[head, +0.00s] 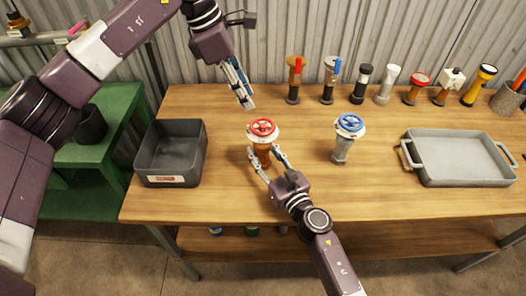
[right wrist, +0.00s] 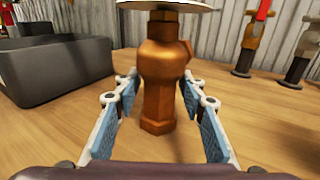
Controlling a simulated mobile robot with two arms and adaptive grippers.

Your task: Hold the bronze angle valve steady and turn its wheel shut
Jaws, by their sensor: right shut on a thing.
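The bronze angle valve (head: 262,155) stands upright on the workbench, with its red wheel (head: 263,127) on a pale disc at the top. In the right wrist view its bronze body (right wrist: 163,75) fills the middle; the wheel is out of that picture. My right gripper (head: 267,163) is low at the valve, shut on the body, with one blue-padded finger on each side. My left gripper (head: 247,104) hangs above and slightly left of the red wheel, apart from it, fingers pointing down. Its fingers look close together from this angle, so their opening is unclear.
A grey valve with a blue wheel (head: 349,123) stands to the right. A dark grey bin (head: 150,180) is at the left and a grey tray (head: 410,165) at the right. Several nozzles and torches line the back edge, including an orange-topped one (head: 295,75). The bench front (head: 400,205) is clear.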

